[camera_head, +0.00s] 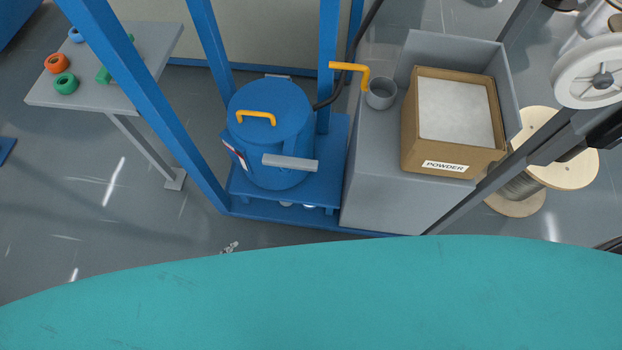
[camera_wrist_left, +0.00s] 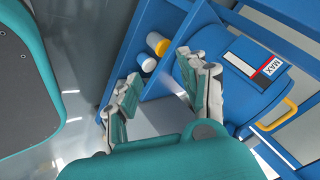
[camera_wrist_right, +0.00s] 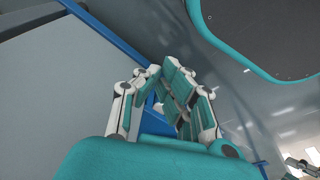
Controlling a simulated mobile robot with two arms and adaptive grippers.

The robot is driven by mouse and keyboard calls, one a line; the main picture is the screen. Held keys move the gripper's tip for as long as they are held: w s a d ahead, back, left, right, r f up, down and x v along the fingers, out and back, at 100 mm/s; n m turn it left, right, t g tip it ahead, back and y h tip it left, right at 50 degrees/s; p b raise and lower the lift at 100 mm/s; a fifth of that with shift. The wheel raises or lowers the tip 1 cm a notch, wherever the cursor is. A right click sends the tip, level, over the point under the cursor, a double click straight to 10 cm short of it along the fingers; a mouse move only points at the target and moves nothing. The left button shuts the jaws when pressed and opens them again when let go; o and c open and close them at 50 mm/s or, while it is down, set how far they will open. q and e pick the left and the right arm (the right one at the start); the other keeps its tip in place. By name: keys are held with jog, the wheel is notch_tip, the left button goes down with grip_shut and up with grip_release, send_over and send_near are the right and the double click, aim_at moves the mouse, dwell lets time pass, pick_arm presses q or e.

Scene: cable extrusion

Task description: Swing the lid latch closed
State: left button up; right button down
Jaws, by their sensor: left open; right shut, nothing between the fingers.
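A blue drum (camera_head: 275,172) with a round blue lid (camera_head: 268,108) stands on a blue frame in the head view. The lid lies on the drum and carries a yellow handle (camera_head: 256,118). A light grey latch bar (camera_head: 290,162) sticks out to the right at the lid's front edge. My left gripper (camera_head: 230,247) barely shows, below and left of the drum. In the left wrist view it is open and empty (camera_wrist_left: 165,95), apart from the drum (camera_wrist_left: 235,65) with its MAX label. My right gripper (camera_wrist_right: 160,73) is shut and empty, beside a grey surface.
A grey cabinet (camera_head: 382,205) right of the drum bears a cup (camera_head: 380,93) and a POWDER box (camera_head: 453,158). A yellow bent handle (camera_head: 352,70) reaches in nearby. Blue posts (camera_head: 205,45) flank the drum. A side table (camera_head: 150,50) holds coloured rolls. The floor at left is clear.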

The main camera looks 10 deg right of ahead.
pick_arm(q)
jog(key=w+d+r+m+t+h+b, duration=0.3)
jog(key=w+d+m+b, duration=0.2)
jog(key=b, duration=0.2)
pick_arm(e)
jog(key=w+r+t+b, duration=0.1)
jog(key=w+r+b, duration=0.15)
jog(key=w, duration=0.25)
pick_arm(q)
jog(key=m+t+h+b, duration=0.3)
jog(key=m+h+b, duration=0.3)
jog(key=m, duration=0.3)
send_near(310, 170)
jog(key=x, duration=1)
jog(key=shift+w+d, duration=0.15)
jog(key=shift+w, duration=0.15)
jog(key=shift+w+d, duration=0.25)
jog(key=shift+w, duration=0.1)
pick_arm(e)
jog(key=v, duration=0.8)
jog(key=shift+a+r+t, duration=0.15)
jog(key=shift+r+t, duration=0.15)
jog(key=shift+r, duration=0.1)
jog(key=shift+w, duration=0.15)
pick_arm(q)
grip_shut()
